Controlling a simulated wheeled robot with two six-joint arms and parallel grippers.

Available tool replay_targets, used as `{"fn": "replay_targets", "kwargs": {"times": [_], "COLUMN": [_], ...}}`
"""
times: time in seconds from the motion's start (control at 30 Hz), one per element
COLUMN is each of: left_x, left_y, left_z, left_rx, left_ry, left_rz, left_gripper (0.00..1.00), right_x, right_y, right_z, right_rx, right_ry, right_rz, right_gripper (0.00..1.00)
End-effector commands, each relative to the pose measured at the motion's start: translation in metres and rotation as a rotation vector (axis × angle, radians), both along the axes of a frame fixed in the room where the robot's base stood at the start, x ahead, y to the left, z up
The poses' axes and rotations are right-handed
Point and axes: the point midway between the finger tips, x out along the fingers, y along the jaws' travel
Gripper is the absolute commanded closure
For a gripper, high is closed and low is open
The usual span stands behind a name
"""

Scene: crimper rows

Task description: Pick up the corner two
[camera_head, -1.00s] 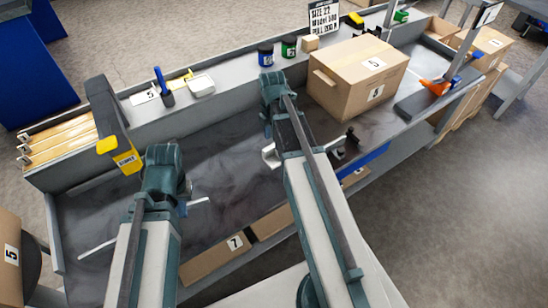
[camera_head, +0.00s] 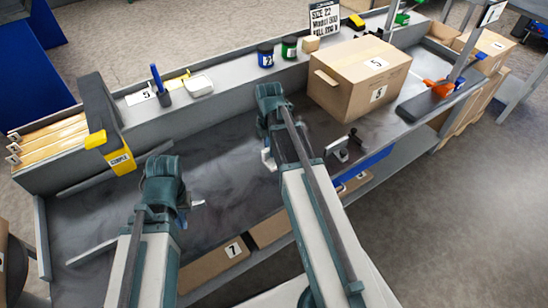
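I cannot tell which objects are the corner two. My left gripper (camera_head: 190,205) is low over the dark bench mat, with a pale finger showing beside its arm; its opening is mostly hidden. My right gripper (camera_head: 268,158) shows a pale part left of its arm, over the mat; the rest is hidden behind the forearm. A grey metal piece with a dark knob (camera_head: 342,146) stands at the bench's front edge, just right of my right arm. An orange-handled tool (camera_head: 440,88) lies at the right end of the bench. I see nothing held.
A cardboard box (camera_head: 360,75) labelled 5 stands on the bench. A back ledge carries a blue jar (camera_head: 265,55), a green jar (camera_head: 289,47) and a white dish (camera_head: 199,86). The mat between my arms is mostly bare.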

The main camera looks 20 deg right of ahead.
Motion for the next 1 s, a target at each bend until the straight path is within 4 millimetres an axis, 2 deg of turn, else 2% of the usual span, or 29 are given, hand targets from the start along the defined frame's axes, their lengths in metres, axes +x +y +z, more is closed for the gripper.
{"fn": "replay_targets", "kwargs": {"times": [0.03,0.1,0.57,0.77,0.97,1.0], "left_x": [0.000,0.000,0.000,0.000,0.000,0.000], "left_y": [0.000,0.000,0.000,0.000,0.000,0.000], "left_z": [0.000,0.000,0.003,0.018,0.042,0.039], "left_rx": [0.000,0.000,0.000,0.000,0.000,0.000], "left_ry": [0.000,0.000,0.000,0.000,0.000,0.000], "left_rz": [0.000,0.000,0.000,0.000,0.000,0.000], "left_gripper": [1.00,1.00,1.00,1.00,1.00,1.00], "right_x": [0.000,0.000,0.000,0.000,0.000,-0.007], "right_y": [0.000,0.000,0.000,0.000,0.000,0.006], "right_z": [0.000,0.000,0.003,0.018,0.042,0.039], "right_rx": [0.000,0.000,0.000,0.000,0.000,0.000], "right_ry": [0.000,0.000,0.000,0.000,0.000,0.000], "right_rz": [0.000,0.000,0.000,0.000,0.000,0.003], "right_gripper": [0.91,1.00,1.00,1.00,1.00,1.00]}}
